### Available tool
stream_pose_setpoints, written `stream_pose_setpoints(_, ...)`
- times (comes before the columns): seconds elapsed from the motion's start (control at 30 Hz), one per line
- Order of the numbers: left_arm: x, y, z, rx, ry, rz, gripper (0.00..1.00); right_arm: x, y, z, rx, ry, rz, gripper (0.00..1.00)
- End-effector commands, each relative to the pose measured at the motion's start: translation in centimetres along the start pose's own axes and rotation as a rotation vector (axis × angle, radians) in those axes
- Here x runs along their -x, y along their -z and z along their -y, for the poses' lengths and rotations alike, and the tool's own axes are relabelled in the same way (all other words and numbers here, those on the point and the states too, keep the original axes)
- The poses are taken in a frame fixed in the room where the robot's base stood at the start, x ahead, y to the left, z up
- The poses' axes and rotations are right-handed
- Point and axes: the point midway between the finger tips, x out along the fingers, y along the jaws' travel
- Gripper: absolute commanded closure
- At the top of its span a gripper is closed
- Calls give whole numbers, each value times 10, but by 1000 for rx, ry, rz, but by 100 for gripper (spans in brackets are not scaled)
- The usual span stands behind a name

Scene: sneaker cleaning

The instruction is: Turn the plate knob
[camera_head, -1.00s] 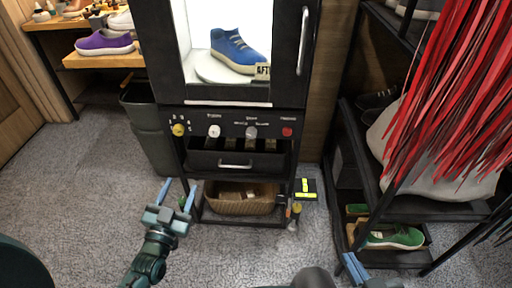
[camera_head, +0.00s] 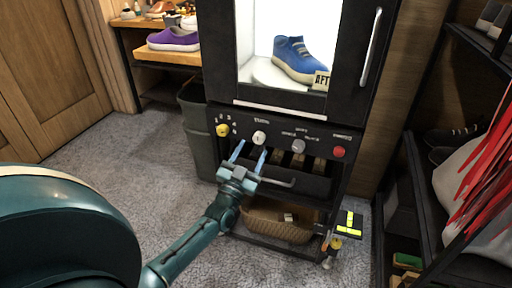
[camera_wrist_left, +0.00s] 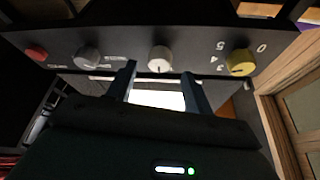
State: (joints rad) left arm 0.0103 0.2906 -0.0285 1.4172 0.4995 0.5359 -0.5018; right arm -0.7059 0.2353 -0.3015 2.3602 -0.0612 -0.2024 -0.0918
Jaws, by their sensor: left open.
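A black cabinet panel (camera_head: 280,158) carries a yellow knob (camera_head: 222,130) with numbers around it, a white knob (camera_head: 259,137), a grey knob (camera_head: 298,146) and a red knob or button (camera_head: 339,152). The labels are too small to read surely, so I cannot tell by name which is the plate knob. My left gripper (camera_head: 250,151) is open in front of the white knob. In the left wrist view the panel appears upside down, and the white knob (camera_wrist_left: 160,58) lies in line with the gap between my left fingers (camera_wrist_left: 158,73). Contact cannot be told. My right gripper is out of view.
Above, a blue sneaker (camera_head: 299,60) sits in the lit cabinet. Below the panel are a drawer with a bar handle and a wicker basket (camera_head: 279,219). A dark bin (camera_head: 197,125) stands left, a shoe rack right. Carpet at left is clear.

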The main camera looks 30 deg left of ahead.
Motion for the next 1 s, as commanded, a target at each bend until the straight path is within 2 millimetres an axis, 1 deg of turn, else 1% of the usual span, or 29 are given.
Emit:
stream_pose_setpoints(0.03, -9, 0, 0, -1, 0, -2, 48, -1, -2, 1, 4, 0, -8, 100)
stream_pose_setpoints(0.1, -18, -1, 0, -1, 0, -2, 48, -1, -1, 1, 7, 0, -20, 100)
stream_pose_setpoints(0.2, -26, -1, 0, 0, 0, 0, 48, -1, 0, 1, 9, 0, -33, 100)
stream_pose_setpoints(0.33, -32, 0, 0, 1, -1, 0, 48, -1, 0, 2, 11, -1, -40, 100)
stream_pose_setpoints(0.57, -32, 0, 0, 0, -1, 1, 48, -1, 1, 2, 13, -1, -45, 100)
stream_pose_setpoints(0.67, -32, 0, 0, 0, -1, 1, 55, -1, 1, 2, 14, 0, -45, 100)
stream_pose_setpoints(1.0, -32, 0, 0, 0, -1, 1, 83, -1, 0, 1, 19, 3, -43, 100)
